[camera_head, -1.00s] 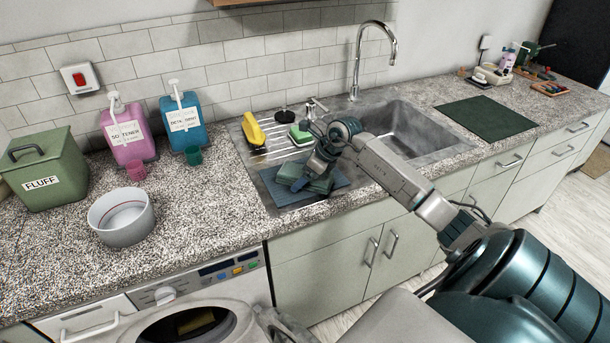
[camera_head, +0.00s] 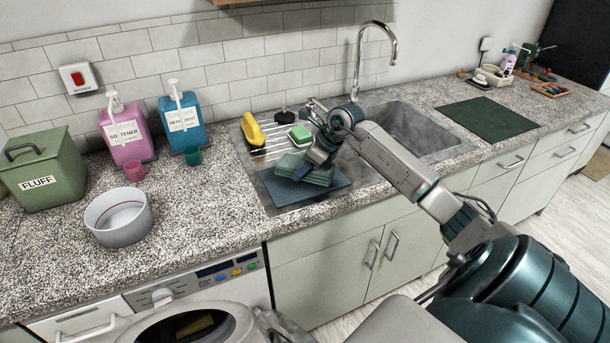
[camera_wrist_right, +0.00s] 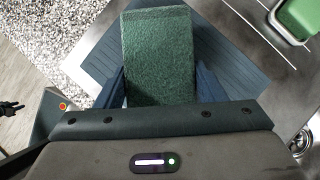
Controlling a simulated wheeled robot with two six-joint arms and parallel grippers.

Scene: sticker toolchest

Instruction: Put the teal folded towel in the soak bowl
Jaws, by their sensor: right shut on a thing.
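The teal folded towel (camera_head: 296,167) is held over the blue ribbed mat (camera_head: 338,184) beside the sink; it looks slightly raised, though the gap is hard to judge. My right gripper (camera_head: 316,170) is shut on it. In the right wrist view, the towel (camera_wrist_right: 158,55) sits between both fingers of the gripper (camera_wrist_right: 161,82), sticking out beyond them. The soak bowl, a round whitish bowl (camera_head: 122,232), stands on the counter at the left, well away from the gripper. I cannot make out my left gripper.
A green FLUFF bin (camera_head: 60,190), a pink softener bottle (camera_head: 127,132) and a blue detergent bottle (camera_head: 182,122) stand behind the bowl, with small pink and green cups. A yellow brush (camera_head: 253,132) and green sponge (camera_head: 300,134) lie behind the towel. Speckled counter is clear between mat and bowl.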

